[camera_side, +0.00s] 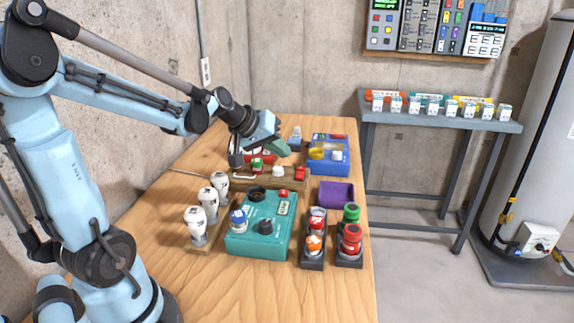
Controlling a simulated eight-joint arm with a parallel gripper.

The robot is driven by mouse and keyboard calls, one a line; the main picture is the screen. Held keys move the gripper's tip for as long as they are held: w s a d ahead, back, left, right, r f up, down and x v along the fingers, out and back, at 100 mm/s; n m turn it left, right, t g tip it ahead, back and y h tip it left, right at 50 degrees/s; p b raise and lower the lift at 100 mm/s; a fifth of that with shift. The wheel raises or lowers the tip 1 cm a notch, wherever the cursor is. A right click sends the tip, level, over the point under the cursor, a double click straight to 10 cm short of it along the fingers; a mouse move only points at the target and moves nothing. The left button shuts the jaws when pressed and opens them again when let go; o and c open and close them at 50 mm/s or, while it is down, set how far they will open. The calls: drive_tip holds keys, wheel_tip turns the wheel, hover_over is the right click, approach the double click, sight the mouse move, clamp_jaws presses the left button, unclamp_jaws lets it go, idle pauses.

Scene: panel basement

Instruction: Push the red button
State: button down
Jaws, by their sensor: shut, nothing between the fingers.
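Several red parts show in the side view, and I cannot tell which one is the red button. A small red block (300,174) sits at the right end of a wooden board. Another small red piece (284,192) is at the top right of the teal box (247,244). A larger red knob (351,240) stands in a dark holder at the front right. My gripper (275,149) is shut and empty, above the back of the table near the wooden board (291,183). It partly hides a red box (265,158) behind it. No contact is clear.
The wooden table (190,271) holds white-headed knobs (195,218) at the left, a blue box (330,167) at the back and a purple tray (336,194) at the right. A grey shelf (440,121) stands beyond. The table's front is clear.

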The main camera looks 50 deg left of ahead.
sight(280, 192)
drive_tip(key=shift+f, duration=4.05)
drive_tip(key=shift+f, duration=0.15)
drive_tip(key=shift+f, duration=0.3)
drive_tip(key=shift+f, duration=0.45)
drive_tip(key=shift+r, duration=0.9)
drive_tip(key=shift+r, duration=0.1)
drive_tip(key=shift+r, duration=2.4)
